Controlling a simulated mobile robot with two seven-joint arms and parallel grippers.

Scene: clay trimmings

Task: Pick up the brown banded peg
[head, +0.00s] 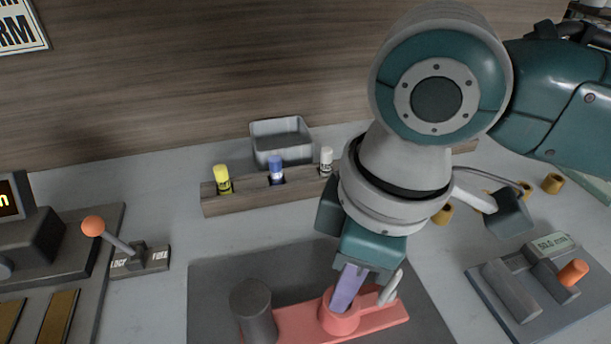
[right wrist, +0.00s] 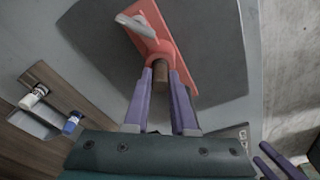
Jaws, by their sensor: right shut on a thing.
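My right gripper (head: 347,290) comes down over the coral-red fixture (head: 383,316) on the dark mat. In the right wrist view its purple fingers (right wrist: 163,88) are shut on the brown peg (right wrist: 160,72), a short brown cylinder between the fingertips. The peg is at the coral fixture (right wrist: 181,64) in that view; I cannot tell whether it still sits in it. Its bands are not clear. In the head view the fingers hide the peg. Two purple fingers, seemingly of my left gripper (right wrist: 276,162), show at the lower right of the wrist view, partly cut off.
A wooden rack (head: 245,197) behind holds yellow, blue and white-capped bottles, with a grey bin (head: 281,139) beyond. An orange-knobbed lever (head: 121,243) stands left, a switch panel (head: 533,284) right. Mat beside the cylinder is clear.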

